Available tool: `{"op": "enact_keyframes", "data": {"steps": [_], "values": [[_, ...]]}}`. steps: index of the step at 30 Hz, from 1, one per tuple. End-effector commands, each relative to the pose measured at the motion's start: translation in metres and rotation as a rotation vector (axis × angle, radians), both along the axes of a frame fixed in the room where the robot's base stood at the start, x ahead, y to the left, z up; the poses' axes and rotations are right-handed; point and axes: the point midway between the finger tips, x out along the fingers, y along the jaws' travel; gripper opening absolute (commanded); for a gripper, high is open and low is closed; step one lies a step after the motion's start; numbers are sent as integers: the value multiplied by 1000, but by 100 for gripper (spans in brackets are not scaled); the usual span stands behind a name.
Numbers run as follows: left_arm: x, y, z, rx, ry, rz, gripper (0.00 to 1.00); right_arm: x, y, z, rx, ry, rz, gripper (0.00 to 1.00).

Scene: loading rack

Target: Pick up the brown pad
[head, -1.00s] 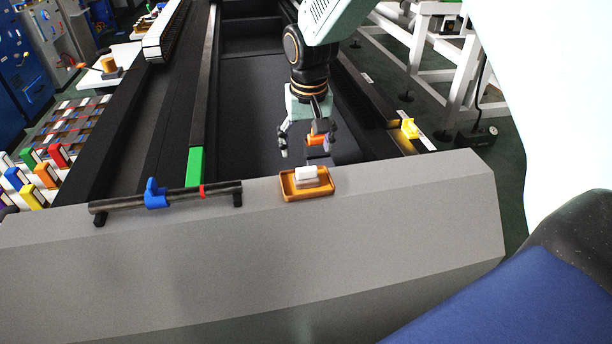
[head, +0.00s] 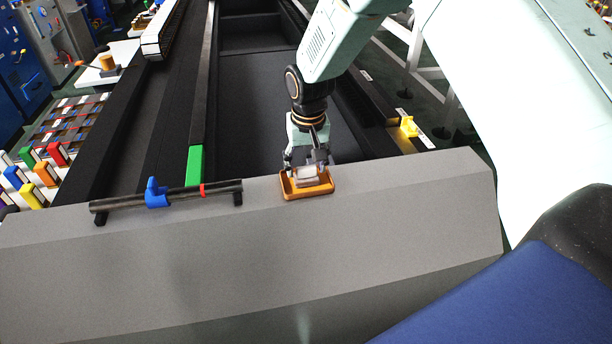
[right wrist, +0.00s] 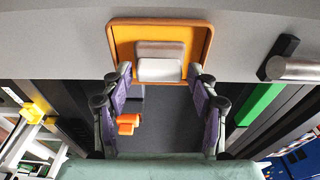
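A small block (head: 307,172), white on its near part and grey-brown behind in the right wrist view (right wrist: 160,68), sits in a shallow orange-brown tray (head: 290,193). It is the only pad-like thing I see there; I cannot tell for sure that it is the brown pad. The tray lies on the grey ledge. My right gripper (head: 307,163) is low at the tray's far edge. In the right wrist view its fingers (right wrist: 160,73) are open, one on each side of the block, with small gaps. My left gripper is not in view.
The grey ledge (head: 200,250) is clear in front. A dark bar (head: 218,190) with a blue clip (head: 156,192) lies left of the tray. Behind is a deep dark trough (head: 255,85); an orange piece (right wrist: 128,123) shows there. A yellow piece (head: 408,127) stands right.

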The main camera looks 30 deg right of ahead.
Motion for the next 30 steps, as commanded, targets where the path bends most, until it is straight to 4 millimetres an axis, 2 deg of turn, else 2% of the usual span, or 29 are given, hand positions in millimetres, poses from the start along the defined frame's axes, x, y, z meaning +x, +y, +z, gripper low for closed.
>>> {"op": "enact_keyframes", "data": {"steps": [2, 14, 23, 26, 30], "values": [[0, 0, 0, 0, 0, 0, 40, 0, 0, 0, 0, 0, 0, 50], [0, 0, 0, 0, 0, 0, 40, 0, 0, 0, 0, 0, 0, 16], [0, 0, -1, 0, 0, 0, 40, 1, 0, 6, 0, -2, 0, 15], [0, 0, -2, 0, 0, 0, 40, 1, 0, 20, 0, -4, 0, 15], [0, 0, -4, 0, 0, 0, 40, 1, 0, 48, 1, -5, 0, 15]]}}
